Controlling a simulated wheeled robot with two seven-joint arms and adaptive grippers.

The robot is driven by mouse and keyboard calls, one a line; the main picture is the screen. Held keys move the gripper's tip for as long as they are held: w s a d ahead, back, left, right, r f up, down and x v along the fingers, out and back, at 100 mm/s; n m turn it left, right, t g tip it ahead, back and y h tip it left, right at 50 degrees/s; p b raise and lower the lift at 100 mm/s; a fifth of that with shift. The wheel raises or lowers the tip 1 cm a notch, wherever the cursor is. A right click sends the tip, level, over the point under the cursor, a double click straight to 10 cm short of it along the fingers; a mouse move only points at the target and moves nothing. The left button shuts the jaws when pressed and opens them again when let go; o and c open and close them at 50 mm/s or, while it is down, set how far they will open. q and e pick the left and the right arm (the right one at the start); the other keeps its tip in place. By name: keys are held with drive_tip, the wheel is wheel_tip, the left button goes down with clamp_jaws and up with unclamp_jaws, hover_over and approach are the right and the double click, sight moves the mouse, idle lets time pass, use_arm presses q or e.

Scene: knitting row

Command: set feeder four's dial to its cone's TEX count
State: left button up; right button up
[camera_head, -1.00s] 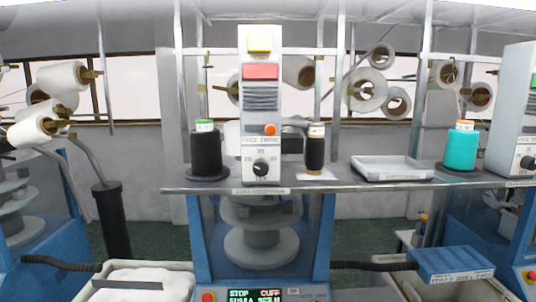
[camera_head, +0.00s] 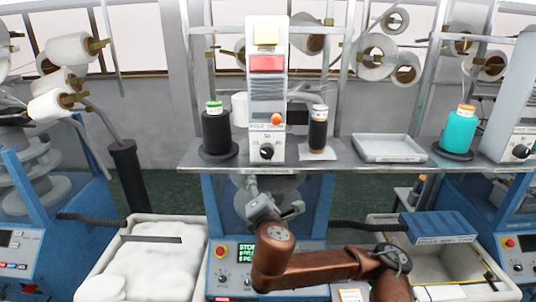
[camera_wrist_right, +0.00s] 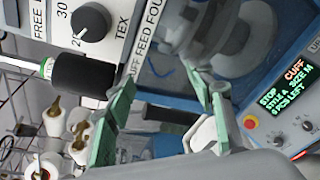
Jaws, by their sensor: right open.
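Feeder four's dial (camera_head: 267,152) is a black knob on the white feeder panel (camera_head: 267,95). In the right wrist view the dial (camera_wrist_right: 92,22) shows close, near the printed "30", another number and "TEX"; its white mark points toward that other number, at the lower left. A black cone with a green top (camera_head: 216,130) stands left of the panel, and a slimmer dark cone (camera_head: 318,130) stands right of it; their counts are too small to read. My right gripper (camera_head: 274,198) is open and empty below the shelf, apart from the dial. My left gripper is out of view.
The grey shelf (camera_head: 345,168) juts out above my right gripper. It also bears an empty tray (camera_head: 390,148) and a teal cone (camera_head: 462,130). The blue machine with a lit screen (camera_head: 246,252) stands below. A bin of white pieces (camera_head: 140,265) is at the left.

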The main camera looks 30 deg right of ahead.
drive_tip(key=n+t+h, duration=0.1)
drive_tip(key=h, duration=0.1)
approach(268, 153)
drive_tip(key=p+x, duration=0.3)
drive_tip(key=x, duration=0.4)
drive_tip(key=shift+w+d, duration=0.2)
drive_tip(key=shift+w, duration=0.05)
drive_tip(key=shift+w+d, duration=0.2)
drive_tip(key=shift+w, duration=0.35)
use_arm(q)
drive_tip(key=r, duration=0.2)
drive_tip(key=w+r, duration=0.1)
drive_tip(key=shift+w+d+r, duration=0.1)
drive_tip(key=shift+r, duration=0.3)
use_arm(e)
drive_tip(key=shift+c, duration=0.6)
drive_tip(key=c, duration=1)
drive_tip(key=shift+c, duration=0.2)
